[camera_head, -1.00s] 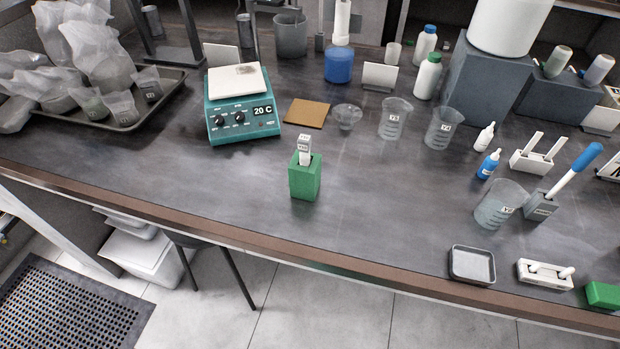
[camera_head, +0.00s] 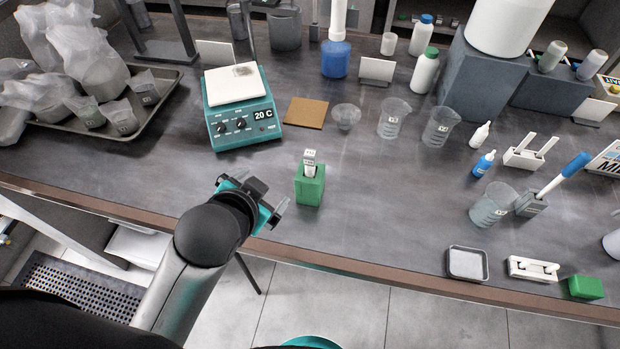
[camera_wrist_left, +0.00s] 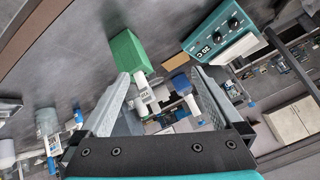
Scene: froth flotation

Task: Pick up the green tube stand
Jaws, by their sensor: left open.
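The green tube stand (camera_head: 310,190) is an upright block near the front edge of the bench, with white-labelled tubes (camera_head: 310,163) sticking out of its top. In the left wrist view the stand (camera_wrist_left: 126,50) shows tilted, beyond the fingertips and toward the left finger, with the labelled tubes (camera_wrist_left: 145,94) below it. My left gripper (camera_head: 256,190) is open and empty, over the bench's front edge, to the left of the stand and apart from it. Its two fingers (camera_wrist_left: 160,78) spread in the left wrist view. My right gripper is not in view.
A teal hotplate (camera_head: 240,125) reading 20 C stands behind and left. A brown square plate (camera_head: 305,112), a clear dish (camera_head: 346,116) and beakers (camera_head: 394,118) stand behind. A second green block (camera_head: 586,287) lies far right. The bench right of the stand is clear.

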